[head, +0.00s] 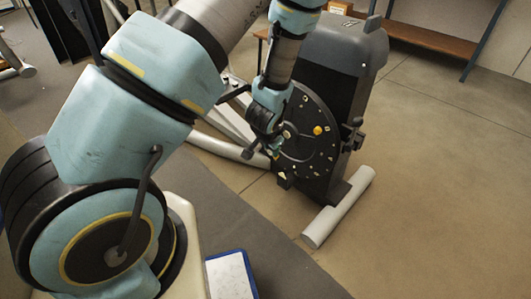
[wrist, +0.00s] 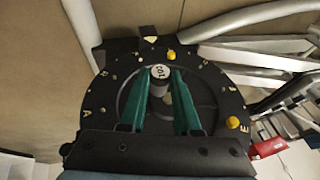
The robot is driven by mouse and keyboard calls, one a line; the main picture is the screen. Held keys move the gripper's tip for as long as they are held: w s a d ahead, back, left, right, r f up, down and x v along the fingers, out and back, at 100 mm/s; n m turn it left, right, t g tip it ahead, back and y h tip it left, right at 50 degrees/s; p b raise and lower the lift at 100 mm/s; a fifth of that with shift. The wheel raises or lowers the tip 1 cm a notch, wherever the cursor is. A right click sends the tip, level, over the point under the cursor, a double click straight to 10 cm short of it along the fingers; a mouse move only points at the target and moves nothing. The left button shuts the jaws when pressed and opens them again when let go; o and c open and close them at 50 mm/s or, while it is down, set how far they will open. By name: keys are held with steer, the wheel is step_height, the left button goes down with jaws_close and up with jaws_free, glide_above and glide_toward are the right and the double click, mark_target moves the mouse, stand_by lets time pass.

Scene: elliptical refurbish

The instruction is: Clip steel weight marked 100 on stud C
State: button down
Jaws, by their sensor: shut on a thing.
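A steel weight (wrist: 160,73) with a pale round face marked 100 sits between the green fingertips of my gripper (wrist: 162,78); the marking appears upside down. My gripper is shut on it, in front of the dark round disc (wrist: 92,125) of the elliptical machine. Letters run around the disc rim, and A and E are fairly readable. I cannot pick out stud C with certainty. In the head view my gripper (head: 268,135) is at the left part of the disc (head: 325,150); the weight is too small to make out there. I cannot tell whether the weight touches the disc.
One yellow knob (wrist: 171,55) is just beyond the weight, and another yellow knob (wrist: 233,122) is at the disc's right rim. The machine's dark housing (head: 345,70) stands on a grey foot tube (head: 340,207). Pale frame tubes (wrist: 255,55) pass close by. The floor at right is clear.

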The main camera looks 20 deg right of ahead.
steer(key=w+d+r+p, duration=0.1)
steer(key=d+r+p, duration=0.2)
steer(key=r+p, duration=0.65)
steer(key=shift+w+d+r+b, duration=0.15)
steer(key=shift+w+d+b, duration=0.15)
steer(key=shift+w+d, duration=0.45)
steer(key=shift+w+d+r+b, duration=0.25)
steer(key=shift+w+d, duration=0.1)
steer(key=shift+d, duration=0.65)
steer(key=shift+w+d+r+b, duration=0.1)
steer(key=shift+w+d+b, duration=0.2)
steer(key=shift+w+d, duration=0.45)
steer(key=shift+w+d, duration=0.1)
steer(key=shift+d, duration=0.65)
steer(key=c, duration=0.5)
jaws_free()
steer(key=shift+c, duration=0.2)
steer(key=v, duration=1)
steer(key=shift+r, duration=0.35)
steer(key=shift+a, duration=0.1)
